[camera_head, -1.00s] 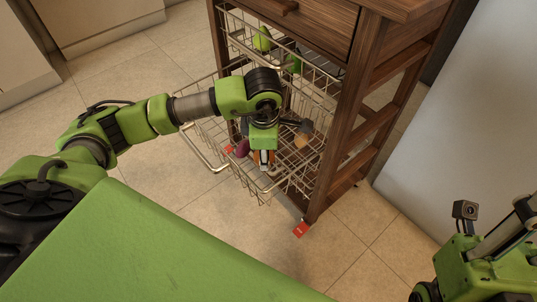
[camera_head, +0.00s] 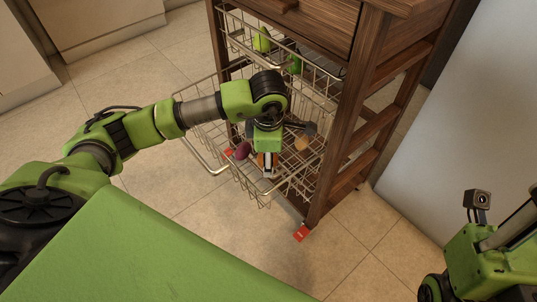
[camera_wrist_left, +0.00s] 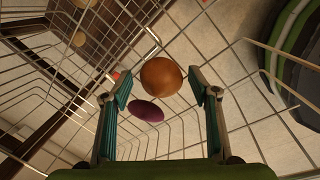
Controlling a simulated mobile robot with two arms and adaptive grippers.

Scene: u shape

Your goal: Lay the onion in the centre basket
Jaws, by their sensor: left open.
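The onion (camera_wrist_left: 161,76), round and orange-brown, shows in the left wrist view between and beyond the fingertips of my left gripper (camera_wrist_left: 160,95). The gripper is open, with a gap on both sides of the onion. In the head view my left gripper (camera_head: 266,166) points down inside the pulled-out wire basket (camera_head: 213,168), and hides most of the onion. I cannot tell whether the onion rests on the basket's wires. My right gripper is at the lower right of the head view, its fingers not clearly shown.
A purple vegetable (camera_head: 243,150) lies left of my left gripper, and a tan one (camera_head: 301,142) to its right. An upper wire basket (camera_head: 236,40) holds green produce (camera_head: 262,40). The wooden cart's post (camera_head: 345,120) stands close on the right. Open floor lies in front.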

